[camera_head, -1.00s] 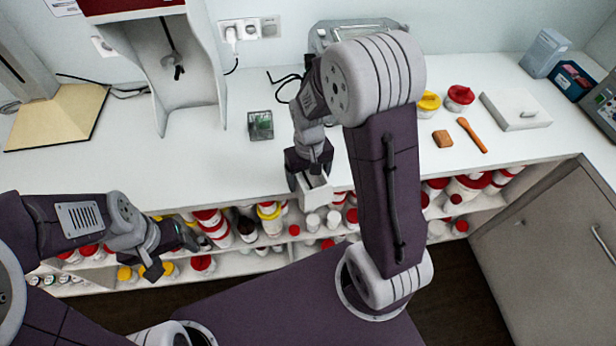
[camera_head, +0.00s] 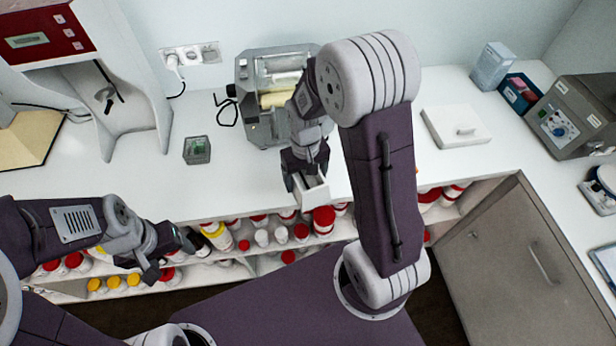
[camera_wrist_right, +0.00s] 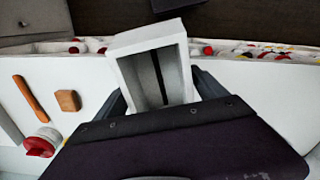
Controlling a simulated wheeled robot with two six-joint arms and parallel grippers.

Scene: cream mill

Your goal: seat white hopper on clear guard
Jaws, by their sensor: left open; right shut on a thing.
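The white hopper (camera_head: 313,192) is a small, open, box-like piece held in my right gripper (camera_head: 306,178) over the counter's front edge. In the right wrist view, the hopper (camera_wrist_right: 122,44) shows its opening and a dark slot inside, with the gripper fingers at its sides. The grey mill (camera_head: 262,118) stands at the back of the counter, beyond the right gripper and partly hidden by my right arm. What looks like its clear guard (camera_head: 283,64) covers the pale rollers. My left gripper (camera_head: 172,260) is open and empty, low at the left before the shelf.
A small clear box with green inside (camera_head: 197,150) stands left of the mill. A white lidded tray (camera_head: 448,128) and a grey device (camera_head: 572,115) are to the right. Jars with red and yellow lids fill the shelf below. The counter before the mill is mostly clear.

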